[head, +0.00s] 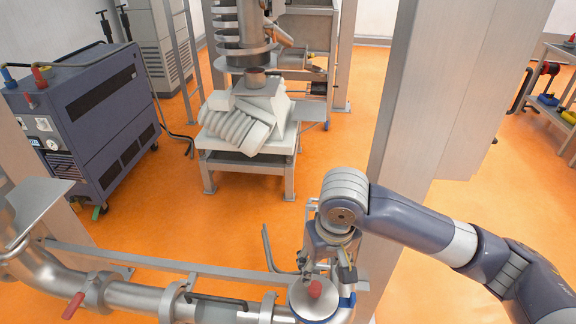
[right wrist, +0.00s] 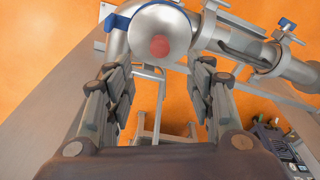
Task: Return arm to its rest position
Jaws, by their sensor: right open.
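My right arm (head: 420,222) comes in from the right in the head view and bends down at its wrist. My right gripper (head: 325,272) points down just above a round steel cap with a red knob (head: 315,289) on the pipe. In the right wrist view, my right gripper (right wrist: 160,85) has its two fingers spread wide with nothing between them. The red knob (right wrist: 159,46) shows there beyond the fingertips, apart from them. My left gripper is not in either view.
A steel pipe (head: 135,297) with clamps and a red-handled valve (head: 73,305) runs along the front. A grey column (head: 400,130) stands close behind my right arm. A blue-grey cabinet (head: 95,115) stands at left. The orange floor (head: 190,225) in the middle is mostly clear.

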